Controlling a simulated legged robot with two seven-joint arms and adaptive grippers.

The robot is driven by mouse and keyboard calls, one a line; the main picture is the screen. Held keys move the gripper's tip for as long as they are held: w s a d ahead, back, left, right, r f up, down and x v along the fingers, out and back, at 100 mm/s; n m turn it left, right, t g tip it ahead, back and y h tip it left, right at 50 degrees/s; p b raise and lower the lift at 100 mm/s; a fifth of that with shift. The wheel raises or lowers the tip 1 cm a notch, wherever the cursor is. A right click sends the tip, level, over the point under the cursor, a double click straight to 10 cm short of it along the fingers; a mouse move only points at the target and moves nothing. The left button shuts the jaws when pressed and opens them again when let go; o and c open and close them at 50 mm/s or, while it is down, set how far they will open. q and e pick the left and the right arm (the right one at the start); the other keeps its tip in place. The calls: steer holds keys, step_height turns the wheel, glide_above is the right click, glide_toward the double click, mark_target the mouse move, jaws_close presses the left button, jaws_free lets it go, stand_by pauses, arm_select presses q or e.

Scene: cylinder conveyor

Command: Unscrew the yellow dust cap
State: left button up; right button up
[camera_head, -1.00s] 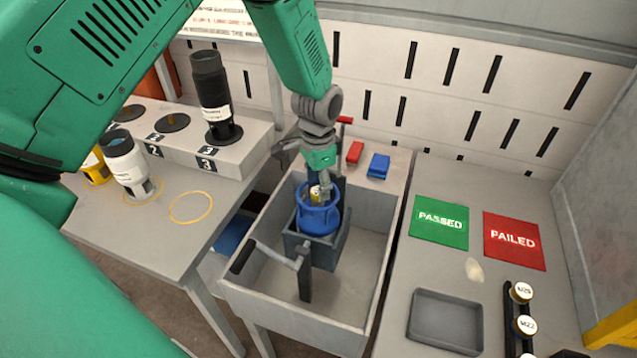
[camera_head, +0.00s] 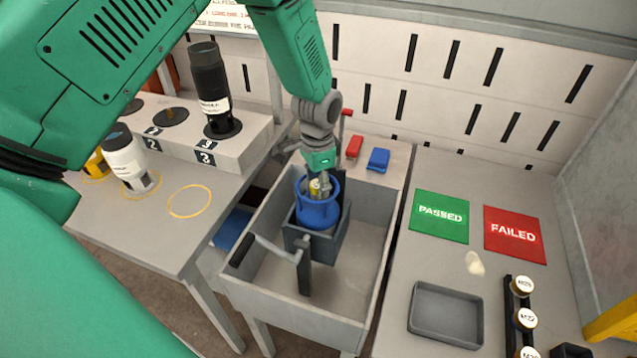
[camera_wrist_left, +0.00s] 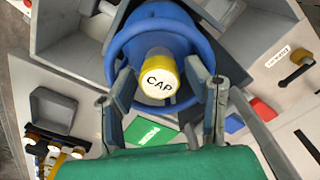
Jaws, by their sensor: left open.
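The yellow dust cap (camera_wrist_left: 160,82), with a white top marked CAP, sits inside the blue collar of a cylinder (camera_head: 318,212). The cylinder stands upright in a grey clamp block in the trough. In the head view only a small part of the yellow cap (camera_head: 315,188) shows beside my gripper. My left gripper (camera_head: 324,190) is directly above the cylinder, pointing down. In the left wrist view its two open fingers (camera_wrist_left: 168,98) stand on either side of the cap, with gaps to it. My right gripper is not in view.
The grey trough (camera_head: 345,320) surrounds the clamp, with a handled lever (camera_head: 268,252) at its front. Red (camera_head: 354,147) and blue (camera_head: 378,159) blocks lie behind. Right are the PASSED mat (camera_head: 440,232), FAILED mat (camera_head: 514,250), and a grey tray (camera_head: 446,338). Cylinders stand left.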

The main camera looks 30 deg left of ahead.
arm_select(q)
steer(key=shift+s+p, duration=0.1)
steer(key=shift+p, duration=0.35)
stand_by(0.3)
jaws_close()
steer(key=n+p, duration=0.1)
steer(key=n, duration=0.1)
steer(key=shift+r+n, duration=0.15)
steer(key=shift+n, duration=0.25)
steer(key=n, duration=0.2)
steer(key=shift+n+p, duration=0.4)
steer(key=shift+n, duration=0.3)
